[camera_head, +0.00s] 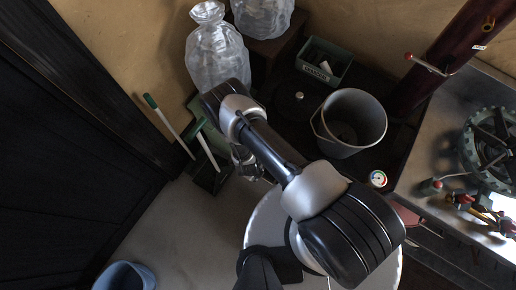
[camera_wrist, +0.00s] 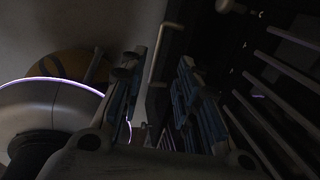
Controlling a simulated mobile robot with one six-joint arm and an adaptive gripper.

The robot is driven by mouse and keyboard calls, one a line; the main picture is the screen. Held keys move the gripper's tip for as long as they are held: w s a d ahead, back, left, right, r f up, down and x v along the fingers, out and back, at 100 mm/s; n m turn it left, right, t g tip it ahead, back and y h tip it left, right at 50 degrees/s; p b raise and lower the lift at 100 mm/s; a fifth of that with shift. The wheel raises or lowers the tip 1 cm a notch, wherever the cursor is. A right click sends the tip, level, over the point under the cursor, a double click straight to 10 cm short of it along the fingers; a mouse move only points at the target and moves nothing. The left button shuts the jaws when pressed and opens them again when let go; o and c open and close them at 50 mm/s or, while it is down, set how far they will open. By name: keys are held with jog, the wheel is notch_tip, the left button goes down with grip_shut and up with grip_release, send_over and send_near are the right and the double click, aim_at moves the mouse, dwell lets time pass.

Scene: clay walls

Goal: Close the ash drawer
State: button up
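My gripper (camera_wrist: 159,72) shows in the wrist view with its two blue-padded fingers apart and nothing clearly held between them. A pale bent bar (camera_wrist: 160,50), like a handle, stands beyond and between the fingers against a dark surface. I cannot tell whether it belongs to the ash drawer or whether a finger touches it. In the head view my gripper is low behind my arm, its fingertips mostly hidden. The dark stove top (camera_head: 290,100) lies just beyond it. The ash drawer itself is not clearly visible; my arm and deep shadow cover the stove's front.
A grey bucket (camera_head: 350,122), a green box (camera_head: 324,62) and a round gauge (camera_head: 377,179) are on the stove. Green-handled tools (camera_head: 205,145) stand left. A metal bench (camera_head: 440,140) is right. Bare floor (camera_head: 190,235) lies at lower left. Metal rods (camera_wrist: 285,70) flank the right finger.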

jog(key=f+b, duration=0.1)
jog(key=f, duration=0.2)
jog(key=w+d+f+b, duration=0.1)
jog(key=f+b, duration=0.1)
jog(key=f, duration=0.2)
jog(key=f+b, duration=0.2)
jog(key=f, duration=0.2)
jog(key=shift+w+d, duration=0.15)
jog(key=shift+w, duration=0.25)
jog(key=shift+c, duration=0.4)
grip_shut()
